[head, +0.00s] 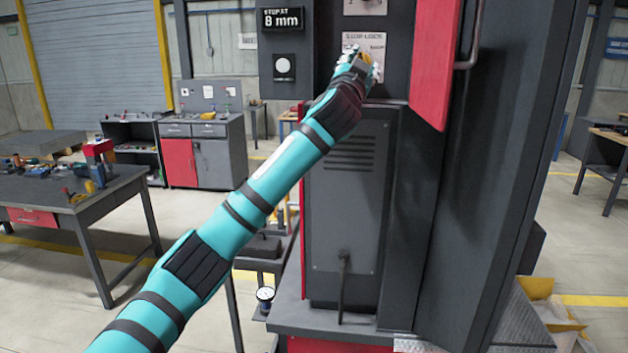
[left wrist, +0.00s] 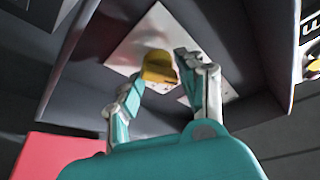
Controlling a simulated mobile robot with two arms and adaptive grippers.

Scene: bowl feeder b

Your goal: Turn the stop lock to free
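The yellow knob (left wrist: 158,66), which looks like the stop lock, stands on a pale plate (left wrist: 120,55) set in the dark machine front. In the head view the knob (head: 366,57) is partly covered by my left gripper (head: 361,66), on the lettered plate (head: 374,39). In the left wrist view my left gripper (left wrist: 168,84) has its two fingers apart, with the knob just beyond and between the tips. Some gap seems to show on the right; contact cannot be made out. The knob's exact pointing and the plate's lettering are not readable. My right gripper is not in view.
A red panel (head: 434,65) with a grey handle (head: 471,35) juts out right of the plate. A box (head: 283,45) with a display reading "STOP AT 8 mm" and a white round button is at left. A workbench (head: 75,200) stands far left.

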